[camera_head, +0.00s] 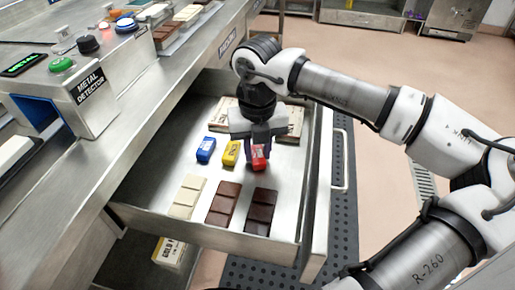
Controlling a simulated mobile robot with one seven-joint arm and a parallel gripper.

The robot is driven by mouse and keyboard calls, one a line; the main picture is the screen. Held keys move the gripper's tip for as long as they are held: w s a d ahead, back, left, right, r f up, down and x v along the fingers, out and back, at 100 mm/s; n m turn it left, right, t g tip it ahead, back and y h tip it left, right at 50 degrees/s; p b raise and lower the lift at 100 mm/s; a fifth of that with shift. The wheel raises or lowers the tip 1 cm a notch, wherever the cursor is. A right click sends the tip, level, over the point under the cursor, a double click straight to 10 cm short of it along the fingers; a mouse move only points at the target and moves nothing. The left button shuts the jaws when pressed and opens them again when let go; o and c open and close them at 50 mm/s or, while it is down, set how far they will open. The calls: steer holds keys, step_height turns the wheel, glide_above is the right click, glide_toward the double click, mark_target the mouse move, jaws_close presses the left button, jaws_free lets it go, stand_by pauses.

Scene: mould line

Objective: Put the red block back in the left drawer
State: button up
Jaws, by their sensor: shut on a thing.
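The red block (259,160) is in the open drawer (205,229), to the right of the other small blocks. My gripper (258,150) reaches down into the drawer from above and is shut on the red block. The gripper hides the block's upper part. I cannot tell whether the block touches the drawer floor. A yellow block (230,153) and a blue block (206,149) lie in a row to its left on the drawer floor.
White (188,196), brown (223,203) and dark (260,211) chocolate bars lie at the drawer's near end. Light boxes stand behind my gripper. The metal detector (84,88) is on the counter at left. A golden box (169,252) sits below the drawer.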

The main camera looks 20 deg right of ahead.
mark_target(258, 153)
steer(key=o, duration=1)
steer(key=shift+f, duration=0.1)
steer(key=shift+o, duration=0.2)
step_height(258, 153, up, 12)
steer(key=p, duration=0.1)
steer(key=shift+r, duration=0.2)
